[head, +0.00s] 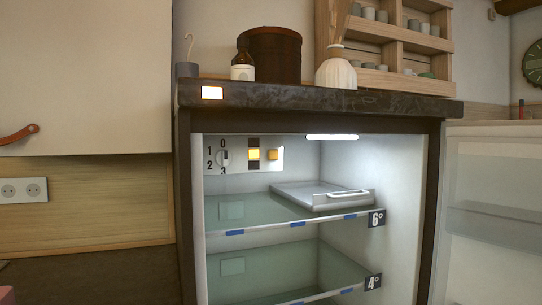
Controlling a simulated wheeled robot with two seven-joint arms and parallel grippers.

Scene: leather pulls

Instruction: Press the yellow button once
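An open fridge holds a pale control panel (240,168) at the upper left of its inside. A round dial (223,158) marked with numbers is further left. I cannot tell whether the button is pressed in. Neither of my grippers is in view, and nothing covers the panel.
The fridge door (490,215) stands open at the right. Glass shelves (265,212) lie below the panel, with a grey tray (318,195) on the upper one. A dark countertop (400,103) overhangs above. A cabinet with a leather pull (18,134) is at the left.

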